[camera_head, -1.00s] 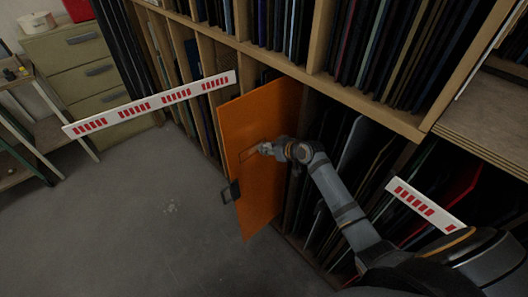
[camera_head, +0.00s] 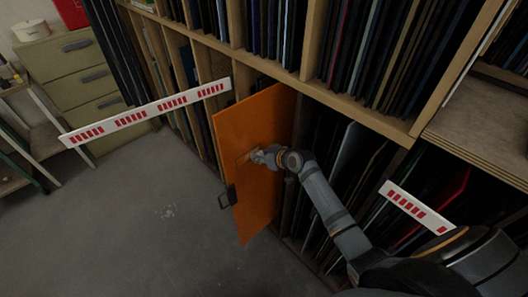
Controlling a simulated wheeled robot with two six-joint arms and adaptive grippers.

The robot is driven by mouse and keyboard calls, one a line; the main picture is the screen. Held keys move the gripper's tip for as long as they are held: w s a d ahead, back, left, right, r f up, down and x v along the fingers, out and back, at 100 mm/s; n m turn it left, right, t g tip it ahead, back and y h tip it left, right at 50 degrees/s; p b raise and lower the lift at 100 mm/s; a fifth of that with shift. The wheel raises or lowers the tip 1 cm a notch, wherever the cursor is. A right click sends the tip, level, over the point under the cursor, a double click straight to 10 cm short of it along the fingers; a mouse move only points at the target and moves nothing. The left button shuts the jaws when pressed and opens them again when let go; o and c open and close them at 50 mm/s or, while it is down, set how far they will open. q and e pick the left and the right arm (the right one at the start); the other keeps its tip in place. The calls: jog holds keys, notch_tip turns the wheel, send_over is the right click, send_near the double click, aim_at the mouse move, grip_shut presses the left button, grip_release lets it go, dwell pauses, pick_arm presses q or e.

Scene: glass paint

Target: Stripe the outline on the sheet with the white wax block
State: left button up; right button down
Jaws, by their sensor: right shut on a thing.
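The orange sheet (camera_head: 258,205) stands upright in front of the lower rack, with a dark outline (camera_head: 243,158) on its upper middle. My right gripper (camera_head: 256,156) is at the outline, against or very near the sheet's face, and covers the outline's right part. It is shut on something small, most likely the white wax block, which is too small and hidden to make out. Whether it touches the sheet, and what marks lie inside the outline, I cannot tell. My left gripper is not in view.
A dark handle-like clamp (camera_head: 228,197) sits on the sheet's left edge. A white rail with red marks (camera_head: 145,112) crosses in front of the rack, and another piece (camera_head: 417,208) is at right. Drawers (camera_head: 80,70) stand back left. The grey floor (camera_head: 140,230) is clear.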

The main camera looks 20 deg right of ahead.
jog(key=shift+s+a+r+p, duration=0.1)
jog(key=shift+s+a+p, duration=0.1)
jog(key=shift+a+p, duration=0.3)
jog(key=shift+s+a+r+p, duration=0.15)
jog(key=shift+a+p, duration=0.1)
jog(key=shift+a, duration=0.3)
jog(key=shift+s+a+f, duration=0.15)
jog(key=shift+s+a, duration=0.15)
jog(key=shift+a, duration=0.4)
jog(key=shift+s+a+p, duration=0.2)
jog(key=shift+a+p, duration=0.35)
jog(key=shift+p, duration=0.1)
jog(key=shift+s+a+p, duration=0.25)
jog(key=shift+a, duration=0.3)
jog(key=shift+s+a+p, duration=0.2)
jog(key=shift+s+a, duration=0.05)
jog(key=shift+a, duration=0.3)
jog(key=shift+d+f, duration=0.1)
jog(key=shift+s+d+p, duration=0.35)
jog(key=shift+s+p, duration=0.1)
jog(key=shift+s, duration=0.5)
jog(key=shift+s+d+p, duration=0.3)
jog(key=shift+s+p, duration=0.15)
jog(key=shift+s, duration=0.45)
jog(key=shift+s+d+p, duration=0.35)
jog(key=shift+s+p, duration=0.1)
jog(key=shift+s, duration=0.5)
